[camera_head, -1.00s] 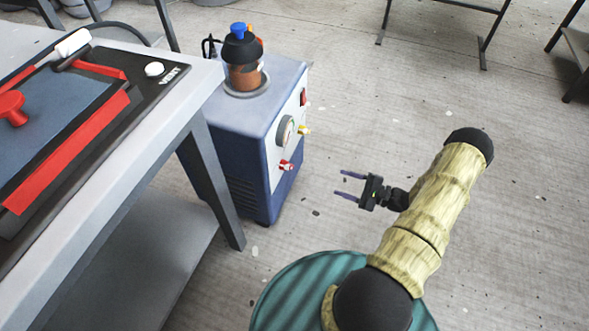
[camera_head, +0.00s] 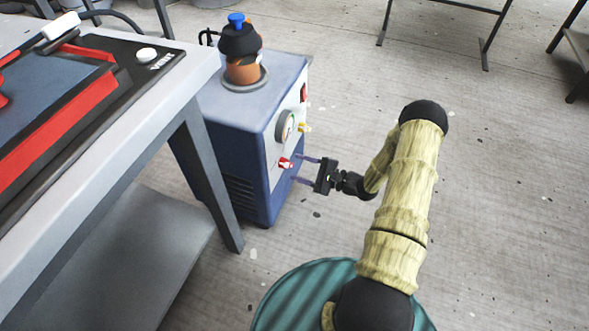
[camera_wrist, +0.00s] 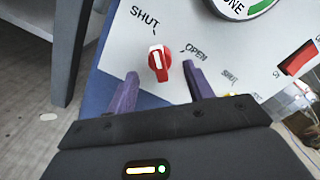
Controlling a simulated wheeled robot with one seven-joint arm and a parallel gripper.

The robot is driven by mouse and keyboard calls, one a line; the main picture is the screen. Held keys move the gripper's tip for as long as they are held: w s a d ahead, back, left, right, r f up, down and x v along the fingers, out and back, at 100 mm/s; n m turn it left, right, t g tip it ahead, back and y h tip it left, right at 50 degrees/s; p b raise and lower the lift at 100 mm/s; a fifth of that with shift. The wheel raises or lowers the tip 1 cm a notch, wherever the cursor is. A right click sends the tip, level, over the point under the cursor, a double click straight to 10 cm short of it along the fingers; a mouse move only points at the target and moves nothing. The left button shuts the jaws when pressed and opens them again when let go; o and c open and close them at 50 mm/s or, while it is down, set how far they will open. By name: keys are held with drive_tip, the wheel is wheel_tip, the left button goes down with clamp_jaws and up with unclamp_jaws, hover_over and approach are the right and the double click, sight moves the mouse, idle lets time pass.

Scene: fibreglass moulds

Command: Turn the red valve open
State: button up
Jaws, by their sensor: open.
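The red valve (camera_head: 286,163) is a small knob with a white stripe on the white front panel of the blue pump unit (camera_head: 230,150). In the wrist view the red valve (camera_wrist: 159,62) sits between the printed words SHUT and OPEN, and its white stripe points up toward SHUT. My gripper (camera_head: 307,169) is open and empty, close in front of the panel. In the wrist view its two purple fingers (camera_wrist: 158,88) stand apart, one to each side below the knob, and the knob shows just beyond their tips. I cannot tell whether they touch the panel.
A yellow valve (camera_head: 304,127), a gauge (camera_head: 286,127) and a red switch (camera_head: 304,93) are on the same panel. A bottle with orange liquid (camera_head: 242,70) stands on the unit. The grey worktable (camera_head: 150,130) is at the left.

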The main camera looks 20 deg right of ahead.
drive_tip(key=shift+x, duration=1.3)
drive_tip(key=c, duration=1)
drive_tip(key=shift+o, duration=0.2)
